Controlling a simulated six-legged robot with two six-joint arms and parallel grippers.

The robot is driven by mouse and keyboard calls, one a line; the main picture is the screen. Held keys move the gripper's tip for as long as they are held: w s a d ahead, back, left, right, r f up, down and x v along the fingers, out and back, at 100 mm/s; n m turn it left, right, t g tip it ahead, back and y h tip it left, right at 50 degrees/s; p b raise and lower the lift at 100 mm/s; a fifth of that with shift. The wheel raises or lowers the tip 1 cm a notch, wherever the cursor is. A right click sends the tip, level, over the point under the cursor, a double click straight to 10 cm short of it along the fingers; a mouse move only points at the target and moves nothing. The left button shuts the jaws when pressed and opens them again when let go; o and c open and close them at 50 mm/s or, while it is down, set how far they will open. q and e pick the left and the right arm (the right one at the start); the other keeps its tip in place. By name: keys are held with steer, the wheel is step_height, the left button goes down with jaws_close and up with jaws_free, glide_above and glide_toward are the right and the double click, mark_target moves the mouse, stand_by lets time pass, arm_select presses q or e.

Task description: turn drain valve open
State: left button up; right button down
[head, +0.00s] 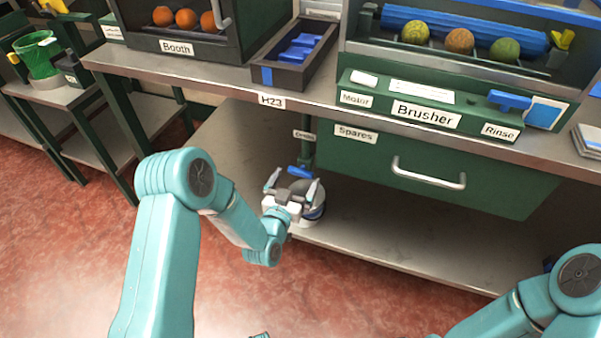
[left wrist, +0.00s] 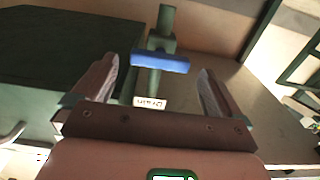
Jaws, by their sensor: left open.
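The drain valve has a blue handle (head: 299,172) on a green vertical pipe (head: 307,148) below the bench, beside a small drain label (head: 304,135). In the left wrist view the blue handle (left wrist: 160,62) lies across the green pipe. My left gripper (head: 292,184) is open at the handle. In the left wrist view its fingers (left wrist: 158,82) stand to either side of the handle's line, with the handle apparently beyond the tips. I cannot tell any contact. My right arm shows at lower right, but its gripper is out of view.
A pale bucket (head: 314,213) stands on the lower shelf (head: 370,251) under the pipe, partly hidden by my left gripper. The green Spares drawer (head: 480,185) with its handle is close on the right. The bench edge (head: 225,88) overhangs above. The shelf to the left is clear.

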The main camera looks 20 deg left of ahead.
mark_target(299, 174)
arm_select(q)
steer(key=w, duration=0.4)
steer(key=shift+d, duration=0.1)
steer(key=c, duration=0.9)
steer(key=shift+b, duration=0.3)
